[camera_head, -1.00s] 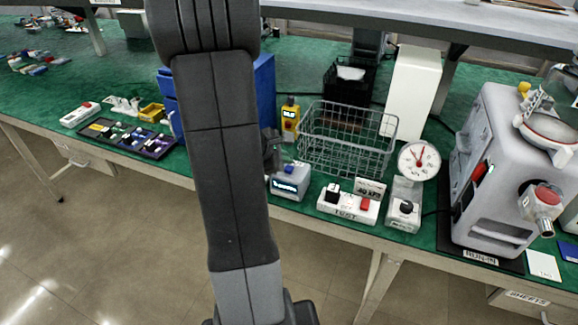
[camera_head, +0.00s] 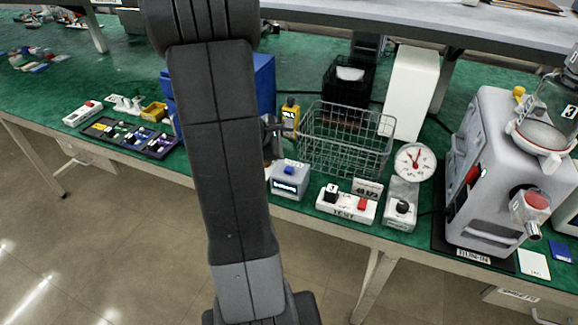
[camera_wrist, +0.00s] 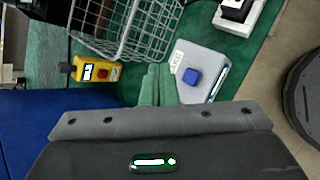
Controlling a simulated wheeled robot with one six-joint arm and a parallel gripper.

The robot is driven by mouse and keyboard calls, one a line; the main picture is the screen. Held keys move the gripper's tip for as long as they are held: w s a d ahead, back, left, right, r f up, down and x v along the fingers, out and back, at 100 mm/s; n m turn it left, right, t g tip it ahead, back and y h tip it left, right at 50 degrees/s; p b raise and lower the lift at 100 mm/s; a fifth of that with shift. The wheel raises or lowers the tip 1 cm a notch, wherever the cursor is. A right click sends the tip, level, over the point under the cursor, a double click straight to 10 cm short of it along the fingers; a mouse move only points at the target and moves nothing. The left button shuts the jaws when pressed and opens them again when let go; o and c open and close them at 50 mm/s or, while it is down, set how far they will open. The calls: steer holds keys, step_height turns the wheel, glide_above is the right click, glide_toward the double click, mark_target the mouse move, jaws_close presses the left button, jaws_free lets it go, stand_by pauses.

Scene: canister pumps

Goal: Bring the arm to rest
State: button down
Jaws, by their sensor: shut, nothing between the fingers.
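My arm (camera_head: 215,150) stands upright across the left middle of the head view and hides part of the bench. In the wrist view my gripper (camera_wrist: 158,82) shows two closed fingers with nothing between them. They are over the green bench, beside the grey box with a blue button (camera_wrist: 195,82). That box also shows in the head view (camera_head: 289,182), just right of my arm. In the head view most of the gripper is hidden behind the arm.
A wire basket (camera_head: 345,140), a yellow control (camera_head: 290,117), a TEST switch box (camera_head: 345,207), a dial gauge (camera_head: 415,162) and a large grey pump (camera_head: 490,170) crowd the bench. A blue bin (camera_head: 264,85) stands behind my arm. The floor in front is clear.

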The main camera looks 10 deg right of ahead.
steer(key=shift+f, duration=0.1)
stand_by(0.4)
steer(key=shift+f+b, duration=1)
steer(key=shift+f, duration=0.2)
steer(key=r+p, duration=0.1)
steer(key=p, duration=0.3)
steer(key=shift+r, duration=0.4)
step_height(320, 180, up, 5)
steer(key=p, duration=0.3)
steer(key=shift+f, duration=0.2)
steer(key=shift+f, duration=0.1)
step_height(320, 180, down, 5)
steer(key=b, duration=0.4)
steer(key=shift+f, duration=0.1)
steer(key=shift+f+b, duration=0.4)
steer(key=shift+b, duration=1.1)
